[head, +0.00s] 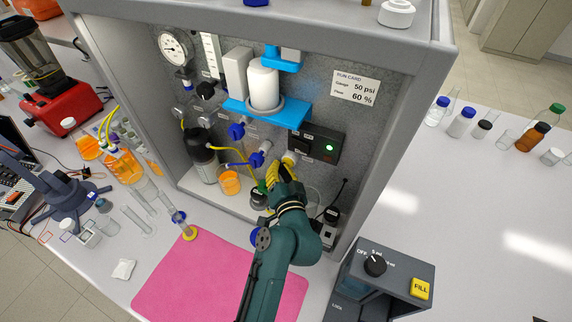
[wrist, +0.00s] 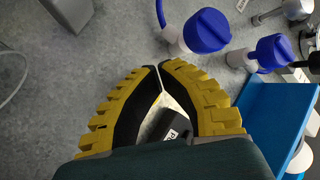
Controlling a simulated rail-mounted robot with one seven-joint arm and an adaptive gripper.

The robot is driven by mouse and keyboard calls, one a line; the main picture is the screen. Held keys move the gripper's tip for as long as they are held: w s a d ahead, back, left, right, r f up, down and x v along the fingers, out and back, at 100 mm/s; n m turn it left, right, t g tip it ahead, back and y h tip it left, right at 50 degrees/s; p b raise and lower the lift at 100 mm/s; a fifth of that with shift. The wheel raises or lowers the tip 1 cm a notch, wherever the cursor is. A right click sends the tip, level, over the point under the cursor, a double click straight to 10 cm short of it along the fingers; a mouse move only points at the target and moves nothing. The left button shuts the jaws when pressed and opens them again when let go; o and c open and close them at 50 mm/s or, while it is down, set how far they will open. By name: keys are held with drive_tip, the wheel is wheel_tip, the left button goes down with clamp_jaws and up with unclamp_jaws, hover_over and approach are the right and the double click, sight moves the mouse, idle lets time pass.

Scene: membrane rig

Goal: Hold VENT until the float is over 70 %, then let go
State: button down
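My gripper (head: 281,173) is inside the grey cabinet, low at its back panel, just below the dark box with a green light (head: 328,147). In the wrist view the yellow-and-black fingers (wrist: 158,76) bow together and their tips meet. A white piece and a black lettered part show behind the fingers; I cannot tell whether the gripper touches them. A pale round knob (head: 290,158) is right beside the fingers in the head view. No VENT label is readable. The upright flow tube (head: 210,55) is at upper left; its float level is too small to read.
A round gauge (head: 174,47) and blue valves (head: 237,130) are on the panel. A white canister (head: 264,84) sits on a blue bracket. The run card (head: 355,87) reads 50 psi and 60 %. A box with a yellow FILL button (head: 420,288) stands front right; the pink mat (head: 190,285) is clear.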

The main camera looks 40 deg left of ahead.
drive_tip(key=shift+s+d+p, duration=0.3)
drive_tip(key=shift+s+p, duration=0.1)
drive_tip(key=shift+s, duration=0.5)
drive_tip(key=s, duration=0.1)
drive_tip(key=s+d+p, duration=0.1)
drive_tip(key=s, duration=0.1)
drive_tip(key=s+p, duration=0.1)
drive_tip(key=shift+s+d, duration=0.25)
drive_tip(key=shift+s, duration=0.1)
